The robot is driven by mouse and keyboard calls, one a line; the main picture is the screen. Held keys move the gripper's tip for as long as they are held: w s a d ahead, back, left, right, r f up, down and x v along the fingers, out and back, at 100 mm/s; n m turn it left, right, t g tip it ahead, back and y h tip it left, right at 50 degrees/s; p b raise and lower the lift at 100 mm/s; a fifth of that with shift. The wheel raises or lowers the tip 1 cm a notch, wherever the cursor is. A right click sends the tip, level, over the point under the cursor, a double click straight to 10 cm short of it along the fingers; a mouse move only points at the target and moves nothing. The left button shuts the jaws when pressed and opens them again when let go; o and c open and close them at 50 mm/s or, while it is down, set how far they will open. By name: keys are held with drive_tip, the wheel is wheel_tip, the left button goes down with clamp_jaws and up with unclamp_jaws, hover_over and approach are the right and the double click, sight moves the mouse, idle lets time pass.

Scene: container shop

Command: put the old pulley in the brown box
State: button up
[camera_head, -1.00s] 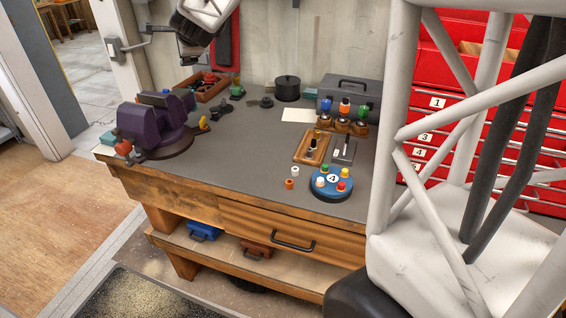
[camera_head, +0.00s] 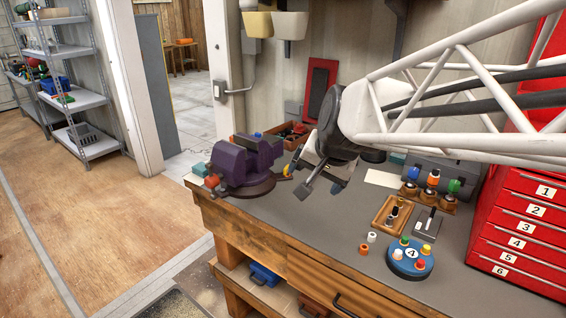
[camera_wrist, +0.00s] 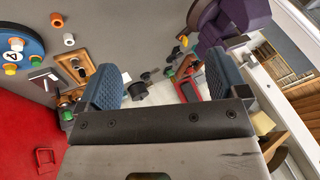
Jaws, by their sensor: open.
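The brown box (camera_head: 291,145) is an open wooden box with mixed items in it, at the back of the workbench behind the vise. A small dark grey round part (camera_wrist: 151,74) lies on the bench in the wrist view; it may be the old pulley, but I cannot tell for sure. In the head view my arm hides that spot. My gripper (camera_head: 320,188) hangs above the bench, right of the vise. In the wrist view its blue padded fingers (camera_wrist: 162,82) are wide apart, with nothing held between them.
The purple vise (camera_head: 240,168) stands at the bench's left end. A red drawer cabinet (camera_head: 520,225) stands beyond. The bench's front middle is clear.

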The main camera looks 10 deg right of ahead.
drive_tip(key=s+d+f+n+g+h, duration=0.1)
drive_tip(key=s+d+f+n, duration=0.1)
drive_tip(key=s, duration=0.7)
drive_tip(key=s+d+f+n+g+h, duration=0.1)
drive_tip(key=s+f+n+g, duration=0.1)
drive_tip(key=s+f, duration=0.3)
drive_tip(key=s+n, duration=0.1)
drive_tip(key=s, duration=0.3)
drive_tip(key=shift+d+n, duration=0.3)
drive_tip(key=shift+d, duration=0.1)
